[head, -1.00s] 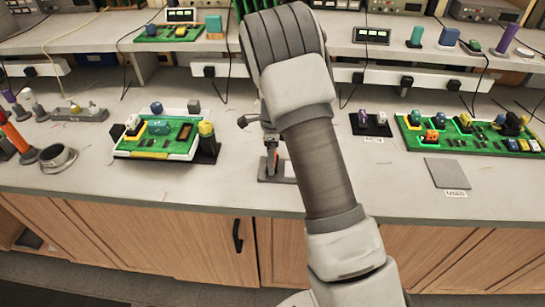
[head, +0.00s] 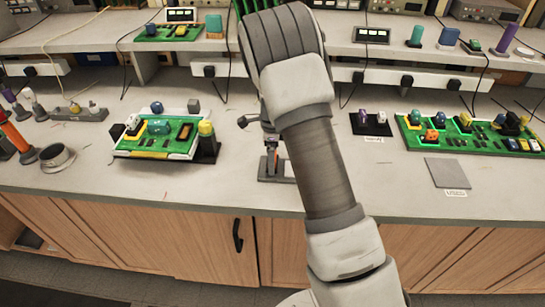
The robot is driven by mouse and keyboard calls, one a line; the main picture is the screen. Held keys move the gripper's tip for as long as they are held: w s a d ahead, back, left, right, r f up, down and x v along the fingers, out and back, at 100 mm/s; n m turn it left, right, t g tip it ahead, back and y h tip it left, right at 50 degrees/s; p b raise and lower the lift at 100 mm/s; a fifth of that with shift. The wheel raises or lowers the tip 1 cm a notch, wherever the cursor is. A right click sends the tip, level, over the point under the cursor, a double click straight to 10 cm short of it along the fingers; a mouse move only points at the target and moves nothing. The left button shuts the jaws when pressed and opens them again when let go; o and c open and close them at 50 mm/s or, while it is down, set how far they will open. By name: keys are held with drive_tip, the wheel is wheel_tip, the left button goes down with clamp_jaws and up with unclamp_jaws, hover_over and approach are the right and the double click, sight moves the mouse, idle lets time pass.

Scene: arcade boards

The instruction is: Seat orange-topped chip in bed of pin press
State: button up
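The pin press (head: 271,166) stands on the bench near its front edge, left of my arm. Its side lever with a dark knob (head: 243,121) points left. My arm covers the right and upper parts of the press. A small reddish-orange bit shows at the press, too small to tell whether it is a chip. An orange-topped piece (head: 431,135) sits on the large green board at the right. My gripper is hidden behind my arm, so I cannot see whether it is open or holds anything.
A green board in a white frame (head: 160,138) lies left of the press. The large green board (head: 478,134) holds several colored parts. A black holder (head: 371,124) and a grey pad (head: 447,173) lie nearby. A shelf (head: 400,52) runs above. Bare bench lies in front of the black holder.

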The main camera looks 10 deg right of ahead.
drive_tip(key=shift+f, duration=0.35)
idle(0.5)
drive_tip(key=o, duration=1.1)
wheel_tip(320, 180, up, 17)
drive_tip(key=shift+r+b, duration=0.2)
drive_tip(key=shift+b, duration=0.1)
